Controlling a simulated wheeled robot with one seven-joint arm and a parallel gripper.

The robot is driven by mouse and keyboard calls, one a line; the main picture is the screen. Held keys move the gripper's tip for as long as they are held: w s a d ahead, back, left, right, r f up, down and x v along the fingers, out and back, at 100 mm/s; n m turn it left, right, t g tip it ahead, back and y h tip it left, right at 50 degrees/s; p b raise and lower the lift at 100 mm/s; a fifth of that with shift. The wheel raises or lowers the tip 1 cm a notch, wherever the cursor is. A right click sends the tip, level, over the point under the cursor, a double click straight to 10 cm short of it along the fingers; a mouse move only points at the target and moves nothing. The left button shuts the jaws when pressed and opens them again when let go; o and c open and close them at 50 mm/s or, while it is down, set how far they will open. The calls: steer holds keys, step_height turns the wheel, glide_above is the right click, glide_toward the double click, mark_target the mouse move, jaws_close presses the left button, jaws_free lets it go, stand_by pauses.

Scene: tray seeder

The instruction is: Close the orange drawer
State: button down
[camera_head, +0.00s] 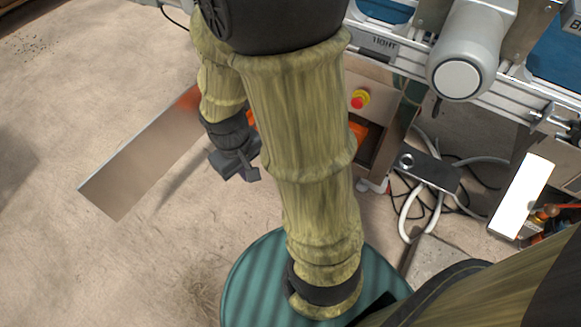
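Small orange parts (357,131) show on either side of my arm, low on the machine's front, next to a dark opening. They look like the orange drawer, but my arm hides most of it, so I cannot tell how far it stands open. My gripper (236,172) hangs beside and left of the orange, fingers pointing down. It holds nothing that I can see. The finger gap is too small and dark to judge, and I cannot tell whether it touches the drawer.
A long metal panel (140,165), orange-tinted at its upper end, juts out left of my gripper. A red button (359,99) sits on the machine front. White and black cables (412,208) lie on the floor at right. The concrete floor at left is mostly clear.

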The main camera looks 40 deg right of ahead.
steer(key=w+d+f+n+g+h+b, duration=0.1)
steer(key=d+f+n+g+h+b, duration=0.25)
steer(key=f, duration=0.65)
steer(key=d+f+n+g+h+b, duration=0.1)
steer(key=d+f+n+h+b, duration=0.2)
steer(key=d+f+n+h, duration=0.5)
steer(key=w+f+n+t+h+b, duration=0.2)
steer(key=w+f+n+t+b, duration=0.1)
steer(key=f, duration=0.6)
steer(key=w+f+n+t+h+b, duration=0.2)
steer(key=w+f+n+t+b, duration=0.1)
steer(key=w+f+n+t, duration=0.3)
step_height(320, 180, down, 4)
steer(key=shift+a+r+t, duration=0.2)
steer(key=shift+a+t, duration=0.2)
steer(key=shift+t, duration=0.75)
steer(key=shift+d+n, duration=0.1)
steer(key=shift+n, duration=0.15)
steer(key=b+x, duration=0.8)
steer(key=x, duration=0.5)
steer(key=shift+w+d, duration=0.15)
steer(key=shift+d, duration=0.2)
